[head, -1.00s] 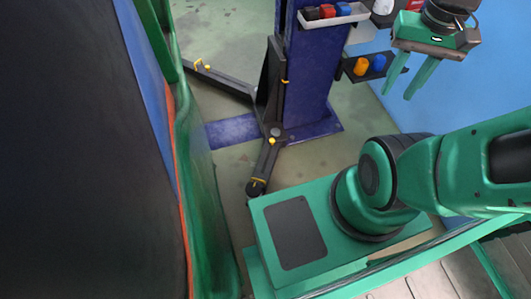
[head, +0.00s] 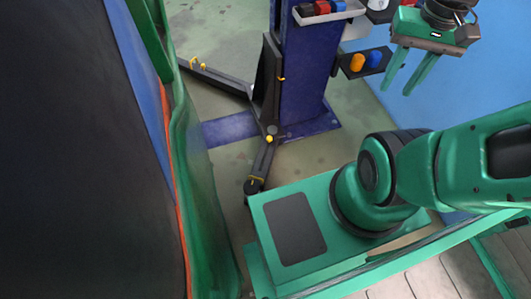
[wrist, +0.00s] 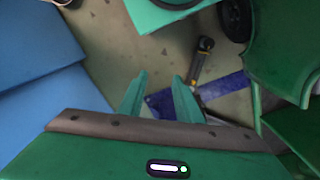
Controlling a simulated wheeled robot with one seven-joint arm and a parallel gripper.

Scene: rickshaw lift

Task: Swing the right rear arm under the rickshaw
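A dark lift arm (head: 262,162) runs from the foot of the blue lift post (head: 300,80) toward the bottom of the head view, ending in a round pad (head: 253,187). It lies beside the rickshaw (head: 190,130), apart from its green side. A second, longer lift arm (head: 215,80) reaches up and left toward the rickshaw. I cannot tell which is the right rear one. My gripper (head: 396,92) is open and empty, raised at the upper right, away from both. In the wrist view, a lift arm (wrist: 200,62) shows beyond the open fingers.
A tray (head: 330,14) with coloured parts and a dark shelf (head: 365,63) with orange and blue pieces stick out from the post. Bare floor (head: 310,160) lies between post and my base.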

